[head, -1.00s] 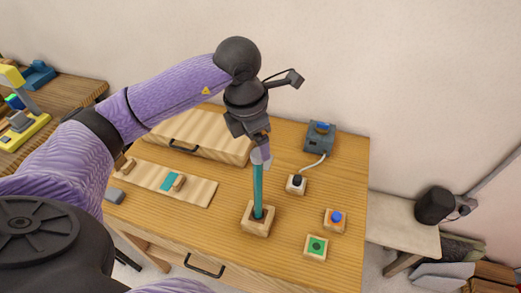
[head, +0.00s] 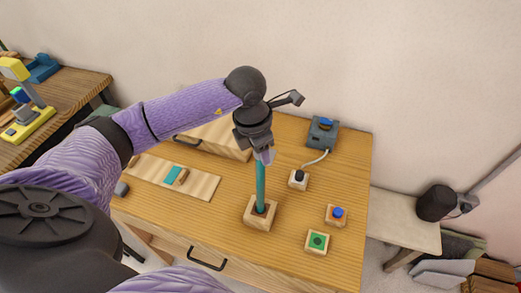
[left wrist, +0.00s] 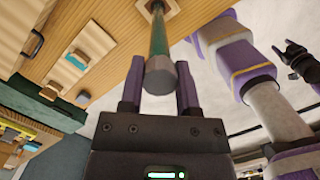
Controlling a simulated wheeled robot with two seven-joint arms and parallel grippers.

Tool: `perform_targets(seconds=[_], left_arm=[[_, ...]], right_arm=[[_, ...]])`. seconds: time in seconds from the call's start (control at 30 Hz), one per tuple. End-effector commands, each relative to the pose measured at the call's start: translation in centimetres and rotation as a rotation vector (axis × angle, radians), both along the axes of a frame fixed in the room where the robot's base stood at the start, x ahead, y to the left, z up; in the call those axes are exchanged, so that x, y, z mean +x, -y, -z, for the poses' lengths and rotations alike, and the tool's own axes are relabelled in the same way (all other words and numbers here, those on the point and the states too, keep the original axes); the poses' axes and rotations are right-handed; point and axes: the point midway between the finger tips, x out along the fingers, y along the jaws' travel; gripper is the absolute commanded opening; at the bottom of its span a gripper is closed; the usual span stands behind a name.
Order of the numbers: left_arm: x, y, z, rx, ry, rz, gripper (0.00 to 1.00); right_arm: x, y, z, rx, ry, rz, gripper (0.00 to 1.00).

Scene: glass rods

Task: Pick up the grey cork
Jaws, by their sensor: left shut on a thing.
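A teal glass rod (head: 261,188) stands upright in a wooden block (head: 260,214) with a hole. My left gripper (head: 265,157) comes down from above and is shut on its upper end. In the left wrist view, the rod (left wrist: 158,45) runs between my two fingers (left wrist: 160,88), its grey-green round end towards the camera. A small grey piece (head: 121,188), possibly the grey cork, lies on the table left of the board, apart from the gripper. A dark shape (left wrist: 298,60) at the right of the left wrist view may be my right gripper; its jaws are unclear.
A pale board (head: 203,188) carries a teal piece (head: 172,173) and a brown piece (head: 182,177). Blocks with a black knob (head: 298,178), blue button (head: 337,214) and green top (head: 317,242) stand right of the rod. A grey-blue device (head: 322,131) is behind.

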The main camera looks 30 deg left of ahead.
Motion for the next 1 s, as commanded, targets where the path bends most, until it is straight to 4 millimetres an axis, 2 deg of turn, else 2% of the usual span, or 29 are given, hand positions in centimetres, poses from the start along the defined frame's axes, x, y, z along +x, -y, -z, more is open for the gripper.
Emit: perform_targets(seconds=[0.17,0.23,0.5,0.6,0.73,1.0], left_arm=[[0.0,0.0,-0.1,0.0,0.0,0.0,0.0],[0.1,0.0,-0.7,0.0,0.002,0.0,0.0],[0.1,0.0,-7.5,0.001,0.005,0.001,0.0],[0.1,0.0,-9.2,-0.001,0.004,0.0,0.0],[0.0,0.0,-10.1,-0.001,0.001,0.0,0.0],[0.0,0.0,-10.0,0.0,0.0,0.0,0.0]], right_arm=[[0.0,0.0,0.0,0.0,0.001,0.0,0.59],[0.0,0.0,0.0,0.0,0.0,0.0,0.59],[0.0,0.0,0.3,0.0,0.0,0.0,0.59],[0.0,0.0,0.4,0.0,0.0,0.0,0.59],[0.0,0.0,0.4,0.0,0.0,0.0,0.59],[0.0,0.0,0.4,0.0,0.0,0.0,0.59]])
